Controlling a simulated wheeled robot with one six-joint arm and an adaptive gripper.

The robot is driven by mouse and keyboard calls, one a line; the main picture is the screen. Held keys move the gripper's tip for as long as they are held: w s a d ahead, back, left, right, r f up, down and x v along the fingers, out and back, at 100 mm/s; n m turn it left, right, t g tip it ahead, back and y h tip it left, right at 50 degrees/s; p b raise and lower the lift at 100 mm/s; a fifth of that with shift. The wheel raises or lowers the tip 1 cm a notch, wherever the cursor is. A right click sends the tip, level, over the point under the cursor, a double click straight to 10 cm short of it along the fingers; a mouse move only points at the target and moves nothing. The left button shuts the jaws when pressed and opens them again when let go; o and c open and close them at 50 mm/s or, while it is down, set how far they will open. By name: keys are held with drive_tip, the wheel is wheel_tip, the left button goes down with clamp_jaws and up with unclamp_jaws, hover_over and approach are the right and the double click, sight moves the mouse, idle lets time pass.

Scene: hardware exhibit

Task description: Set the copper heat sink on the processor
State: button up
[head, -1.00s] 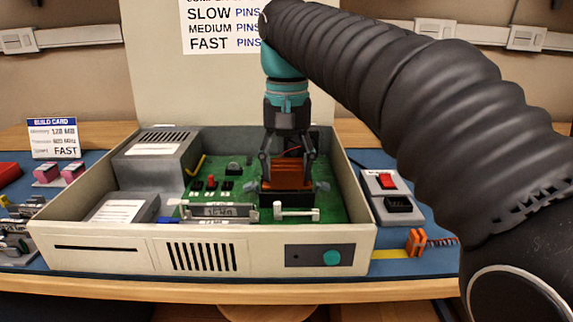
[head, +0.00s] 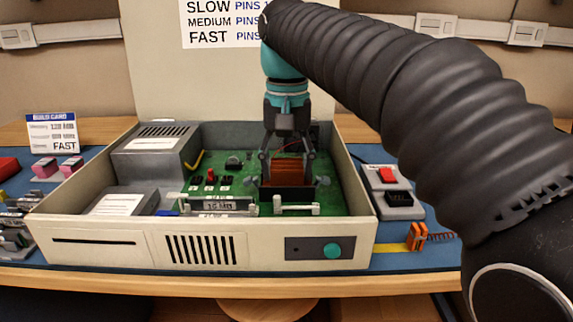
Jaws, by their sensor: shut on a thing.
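The copper heat sink (head: 291,172) is a finned orange-brown block inside the open beige computer case (head: 200,247), right of the case's middle. It sits low, within a dark frame (head: 288,193) on the green circuit board (head: 236,168). My gripper (head: 290,170) points straight down over it, with a finger on each side, shut on the heat sink. The processor is hidden beneath the heat sink and the frame. I cannot tell whether the heat sink's underside touches it.
White levers (head: 297,209) stand in front of the frame. A grey box (head: 157,150) fills the case's back left. A red switch unit (head: 388,185) and an orange clip (head: 416,236) lie right of the case. A build card (head: 53,133) stands at left.

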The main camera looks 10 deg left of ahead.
drive_tip(key=o, duration=0.9)
drive_tip(key=shift+o, duration=0.2)
drive_tip(key=shift+o, duration=1.2)
drive_tip(key=shift+r+p, duration=0.6)
drive_tip(key=shift+p, duration=0.25)
drive_tip(key=shift+r, duration=0.15)
drive_tip(key=shift+r+p, duration=0.3)
drive_tip(key=shift+r, duration=2.55)
